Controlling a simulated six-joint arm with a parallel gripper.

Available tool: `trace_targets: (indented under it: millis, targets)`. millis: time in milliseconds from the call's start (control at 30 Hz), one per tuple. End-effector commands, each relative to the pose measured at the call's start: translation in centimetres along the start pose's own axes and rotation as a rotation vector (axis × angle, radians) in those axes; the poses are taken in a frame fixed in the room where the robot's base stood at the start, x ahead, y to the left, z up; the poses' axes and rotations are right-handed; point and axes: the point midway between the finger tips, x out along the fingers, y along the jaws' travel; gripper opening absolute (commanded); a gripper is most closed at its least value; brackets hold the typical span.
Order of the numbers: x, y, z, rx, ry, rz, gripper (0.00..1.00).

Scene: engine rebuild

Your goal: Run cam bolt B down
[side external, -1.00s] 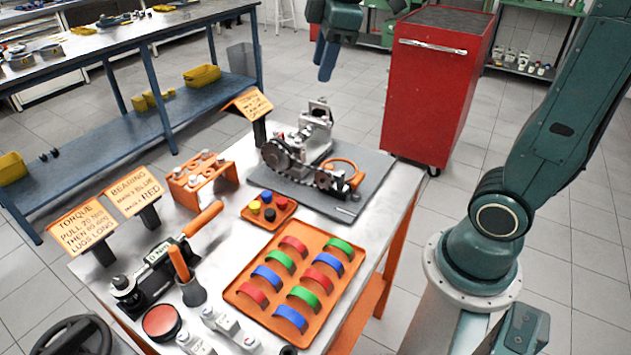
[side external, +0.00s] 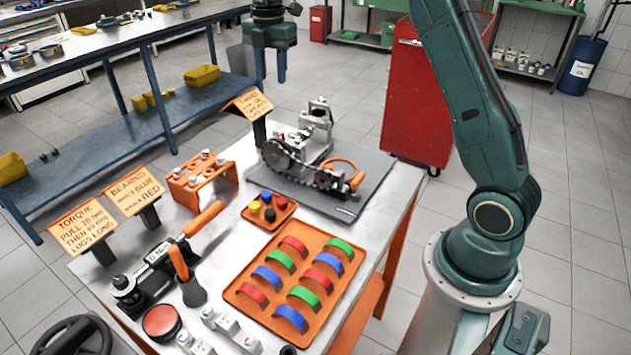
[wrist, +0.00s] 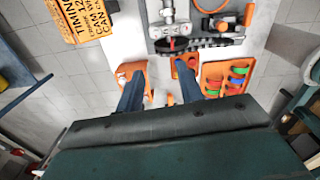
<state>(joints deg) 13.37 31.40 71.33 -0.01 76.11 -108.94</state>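The engine assembly (side external: 300,150), with a dark toothed sprocket and a chain, sits on a grey mat (side external: 368,188); it shows at the top of the wrist view (wrist: 170,30). Several silver-headed bolts stand in an orange rack (side external: 203,183) left of it. I cannot tell which bolt is cam bolt B. My gripper (side external: 270,80) is high above the back left of the bench, apart from the engine and rack. In the wrist view its two fingers (wrist: 160,98) are spread with nothing held between them. The left finger overlaps the rack (wrist: 128,72) in that view.
An orange timing sign (side external: 248,103) stands behind the rack, below my gripper. An orange tray of coloured bearing shells (side external: 262,318), a small tray of coloured caps (side external: 285,213) and a torque wrench (side external: 155,265) occupy the front. A red cabinet (side external: 410,110) stands behind the bench.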

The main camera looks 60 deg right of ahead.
Motion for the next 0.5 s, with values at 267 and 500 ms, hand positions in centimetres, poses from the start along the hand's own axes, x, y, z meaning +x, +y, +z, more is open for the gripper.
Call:
trace_targets:
  millis: [267,500]
  targets:
    - [1.4,1.0,1.0,-0.079,0.007,-0.019,0.37]
    - [1.6,1.0,0.9,-0.078,0.008,-0.020,0.37]
